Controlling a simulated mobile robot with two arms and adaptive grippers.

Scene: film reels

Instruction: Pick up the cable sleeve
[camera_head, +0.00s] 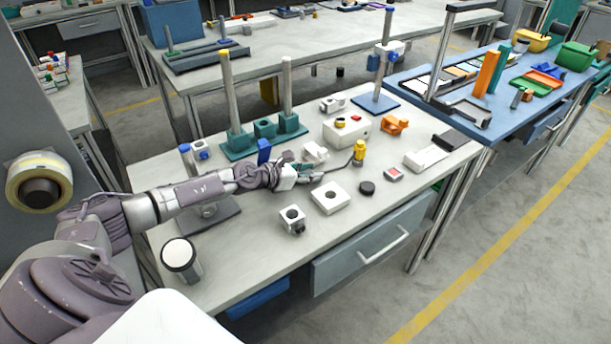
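My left gripper (312,173) is low over the near workbench, beside a small white fixture (315,152). Its fingers are small and partly merge with the parts behind, so I cannot tell whether they are open or shut. A thin dark strand runs from near the fingertips towards a small yellow part (360,152); whether they touch is unclear. I cannot tell for sure which part is the cable sleeve; several small parts lie near the gripper. My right gripper is not in view.
The near workbench (235,275) also holds a white square block (329,198), a small white cube (292,220), a black disc (367,187), an orange part (394,126) and a teal stand with posts (240,146). A white-topped cylinder (180,256) stands near the left edge. The bench's front strip is mostly clear.

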